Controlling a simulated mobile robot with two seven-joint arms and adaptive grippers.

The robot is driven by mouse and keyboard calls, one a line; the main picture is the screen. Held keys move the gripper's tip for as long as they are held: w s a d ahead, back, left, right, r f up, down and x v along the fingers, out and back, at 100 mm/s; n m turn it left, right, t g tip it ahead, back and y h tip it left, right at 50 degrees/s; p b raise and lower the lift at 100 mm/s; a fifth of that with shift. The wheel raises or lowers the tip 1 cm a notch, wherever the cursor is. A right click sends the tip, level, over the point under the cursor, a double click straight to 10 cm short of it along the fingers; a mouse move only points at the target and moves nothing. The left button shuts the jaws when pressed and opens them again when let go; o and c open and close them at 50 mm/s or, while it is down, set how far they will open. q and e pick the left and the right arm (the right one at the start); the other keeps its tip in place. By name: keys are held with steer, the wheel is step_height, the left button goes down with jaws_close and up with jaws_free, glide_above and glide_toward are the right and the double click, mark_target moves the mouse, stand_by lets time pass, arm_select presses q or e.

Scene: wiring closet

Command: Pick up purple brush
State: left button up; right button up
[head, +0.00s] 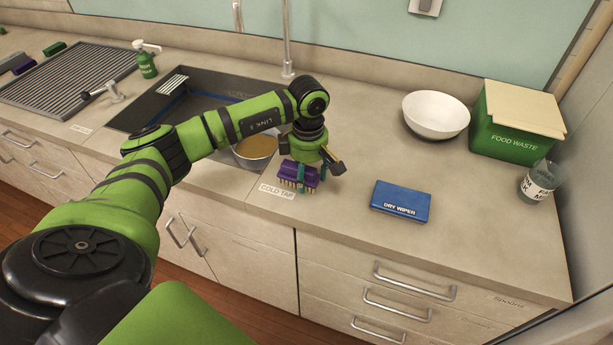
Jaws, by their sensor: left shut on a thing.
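The purple brush (290,171), with pale bristles pointing down, is at the counter's front edge, just behind the "COLD TAP" label. My left gripper (308,174) points down over it, with its fingers shut on the brush. I cannot tell whether the bristles touch the counter. My right gripper is not in view.
A blue "DRY WIPER" box (400,201) lies to the right. A white bowl (436,115), a green food waste bin (515,125) and a jar (538,182) stand farther right. Counter between brush and wiper is clear.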

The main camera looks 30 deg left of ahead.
mark_target(309, 166)
arm_select(q)
steer(key=shift+r, duration=0.25)
step_height(309, 166, up, 4)
steer(key=p, duration=0.3)
steer(key=shift+d+r, duration=0.15)
steer(key=shift+r, duration=0.1)
steer(key=d+r+p, duration=0.3)
steer(key=d+r, duration=0.3)
steer(key=d, duration=0.5)
steer(key=shift+s+d+p, duration=0.15)
steer(key=shift+s+p, duration=0.2)
steer(key=shift+s, duration=0.05)
